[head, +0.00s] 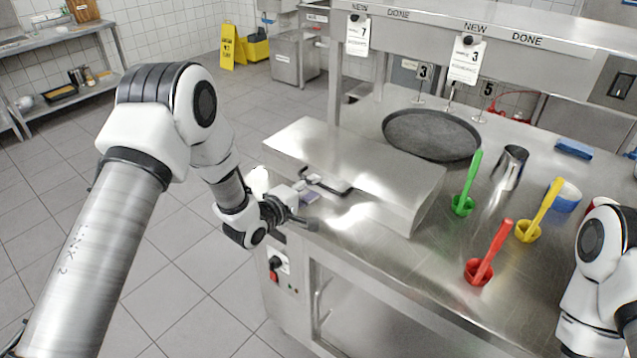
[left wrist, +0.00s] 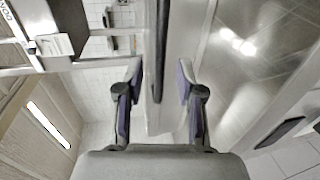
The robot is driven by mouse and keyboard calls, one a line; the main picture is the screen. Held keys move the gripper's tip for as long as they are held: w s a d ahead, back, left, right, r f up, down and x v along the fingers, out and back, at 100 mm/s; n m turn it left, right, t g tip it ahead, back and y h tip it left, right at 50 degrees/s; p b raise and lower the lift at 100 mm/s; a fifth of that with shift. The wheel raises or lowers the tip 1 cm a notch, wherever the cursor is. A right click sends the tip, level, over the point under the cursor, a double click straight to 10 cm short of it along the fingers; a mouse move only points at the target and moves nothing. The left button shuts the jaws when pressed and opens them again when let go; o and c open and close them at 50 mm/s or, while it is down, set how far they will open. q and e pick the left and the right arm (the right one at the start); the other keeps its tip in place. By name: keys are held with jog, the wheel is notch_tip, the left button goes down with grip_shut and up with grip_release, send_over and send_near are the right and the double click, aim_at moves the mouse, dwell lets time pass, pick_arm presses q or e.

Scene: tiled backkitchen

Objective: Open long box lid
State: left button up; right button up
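The long box (head: 352,165) is a steel case on the left part of the steel counter. Its lid looks closed. A dark bar handle (head: 338,192) sits on the side facing me. My left gripper (head: 308,201) is at this handle, with its fingers apart. In the left wrist view the left gripper (left wrist: 160,80) is open, with purple pads. The dark handle (left wrist: 159,50) runs in line with the gap between the fingers. I cannot tell whether either pad touches it. My right arm shows at the right edge, but its gripper is out of view.
A round dark pan (head: 432,134) lies behind the box. A shelf with hanging tags (head: 467,62) overhangs the back. Open floor lies left.

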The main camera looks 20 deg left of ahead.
aim_at(319, 185)
pick_arm(q)
jog(key=x, duration=0.3)
jog(key=shift+w+d, duration=0.2)
jog(key=shift+d, duration=0.1)
jog(key=shift+s, duration=0.15)
jog(key=shift+a, duration=0.15)
jog(key=shift+c, duration=1.4)
jog(key=shift+f, duration=0.1)
grip_shut()
jog(key=shift+p, duration=0.35)
